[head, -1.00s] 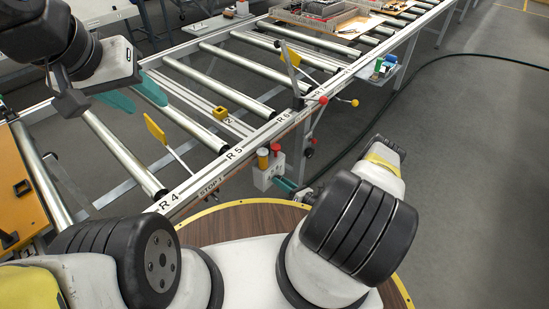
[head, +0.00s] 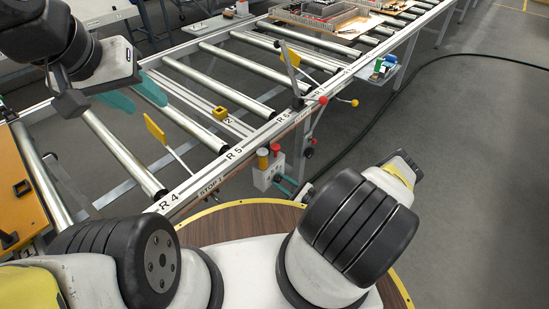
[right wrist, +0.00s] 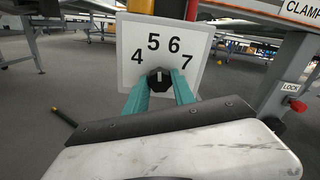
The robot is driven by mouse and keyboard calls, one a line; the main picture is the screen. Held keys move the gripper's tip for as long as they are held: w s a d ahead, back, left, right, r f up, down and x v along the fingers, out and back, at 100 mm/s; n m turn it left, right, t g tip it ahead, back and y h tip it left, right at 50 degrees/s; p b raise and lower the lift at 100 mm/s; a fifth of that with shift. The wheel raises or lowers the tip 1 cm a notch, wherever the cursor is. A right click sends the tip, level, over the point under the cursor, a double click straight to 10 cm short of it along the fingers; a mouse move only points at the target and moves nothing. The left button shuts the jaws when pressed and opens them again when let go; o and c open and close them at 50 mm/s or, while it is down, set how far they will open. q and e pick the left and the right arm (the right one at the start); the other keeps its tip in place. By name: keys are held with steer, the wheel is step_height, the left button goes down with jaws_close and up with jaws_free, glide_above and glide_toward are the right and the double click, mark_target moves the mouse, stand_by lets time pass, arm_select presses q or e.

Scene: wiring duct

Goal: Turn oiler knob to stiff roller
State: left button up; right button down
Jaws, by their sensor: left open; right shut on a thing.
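The oiler box (head: 265,175) hangs on the conveyor's near rail below the R5 mark, with a yellow and a red cap on top. In the right wrist view its white dial plate (right wrist: 185,40) shows 4, 5, 6 and 7 around a black knob (right wrist: 160,78). My right gripper (right wrist: 160,88) is shut on the knob, one teal finger on each side. A pale mark shows on the knob, but I cannot tell which number it faces. The conveyor rollers (head: 118,150) show beside rail labels R4, R5 and R6. My left gripper (head: 136,96) is open and empty above the rollers.
A yellow flag (head: 154,128) on a rod stands by R4. A tray of parts (head: 325,18) is at the far end. A dark hose (head: 395,105) lies on the floor.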

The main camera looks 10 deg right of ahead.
steer(key=shift+n, duration=0.9)
steer(key=c, duration=1.1)
jaws_free()
steer(key=shift+o, duration=0.2)
steer(key=v, duration=0.8)
steer(key=shift+w+n, duration=0.1)
steer(key=shift+n, duration=0.2)
